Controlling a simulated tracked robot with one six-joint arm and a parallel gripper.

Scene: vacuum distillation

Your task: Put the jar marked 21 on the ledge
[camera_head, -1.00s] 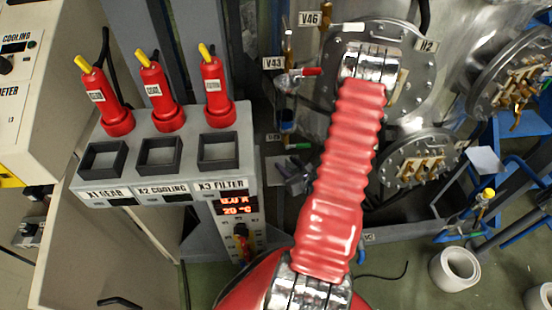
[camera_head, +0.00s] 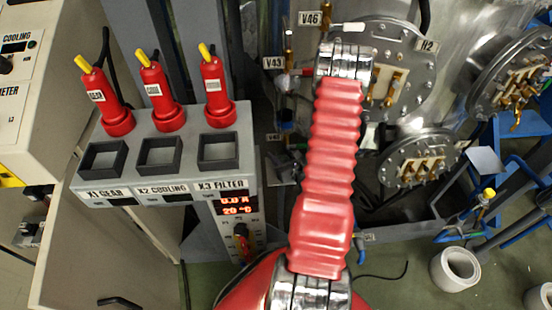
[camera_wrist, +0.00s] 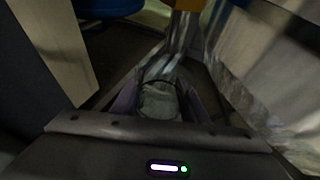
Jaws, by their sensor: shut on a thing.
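In the wrist view a small grey-green jar (camera_wrist: 158,101) sits between the two purplish fingers of my gripper (camera_wrist: 160,92). The gripper is shut on it. No number on the jar can be read from here. In the head view my gripper (camera_head: 284,168) is a small dark shape left of my red arm, in front of the vessel's lower left side. The jar cannot be made out there. I cannot tell for certain which surface is the ledge.
A grey console (camera_head: 165,178) with three red-handled tools and square sockets stands at left. The steel vessel's round flange (camera_head: 405,75) and a lower flange (camera_head: 418,160) are behind my arm. Valve V43 (camera_head: 303,72) is close above the gripper. White buckets (camera_head: 455,269) stand on the floor at right.

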